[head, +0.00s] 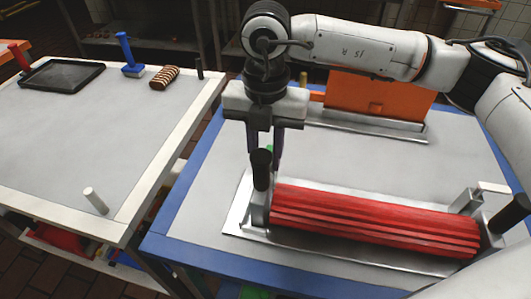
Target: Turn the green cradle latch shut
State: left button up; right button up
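A red ridged roller (370,222) lies in a metal cradle (238,218) on the blue-edged table. Only a small patch of the green latch (269,149) shows, at the cradle's left end behind a black knob (261,168). My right gripper (266,155), on the arm coming in from the right, points down at that end. Its two fingers are apart, with the green patch between them. The knob hides part of the fingertips, so I cannot tell whether they touch the latch. My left gripper is not in view.
Another black knob (510,213) and a metal bracket (468,202) stand at the cradle's right end. An orange block (375,95) stands at the back. The left table holds a black tray (62,75), a blue tool (128,57) and a brown ridged piece (163,78).

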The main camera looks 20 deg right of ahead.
notch_tip(320, 180, up, 10)
jog(key=shift+r+b, duration=0.15)
jog(key=shift+b, duration=0.15)
dwell(0.6)
